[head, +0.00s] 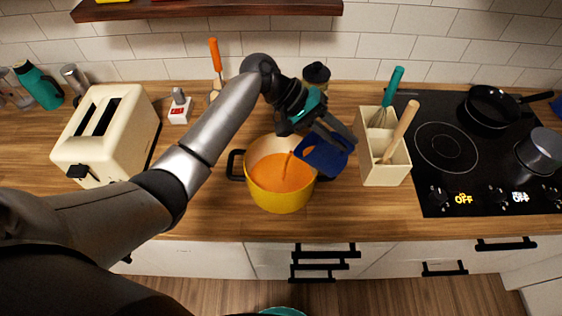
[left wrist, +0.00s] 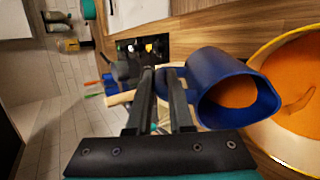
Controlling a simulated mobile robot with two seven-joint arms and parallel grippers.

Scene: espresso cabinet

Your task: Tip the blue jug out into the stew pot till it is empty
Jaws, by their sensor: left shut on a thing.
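The blue jug (head: 325,158) is tilted over the right side of the yellow stew pot (head: 280,199), its mouth towards the pot. My left gripper (head: 336,132) is shut on the jug, which also shows in the left wrist view (left wrist: 213,75). Orange liquid is still visible inside the jug's mouth in the wrist view. A thin orange stream runs down into the pot in the head view. The pot, also in the wrist view (left wrist: 285,45), holds orange liquid. The exact grip point is partly hidden. My right gripper is not in view.
A cream utensil holder (head: 384,172) with a whisk and wooden tool stands close right of the jug. The black cooktop (head: 445,180) lies further right with pans. A cream toaster (head: 110,135) stands left. A dark jar (head: 316,76) is behind; a shelf (head: 205,9) hangs above.

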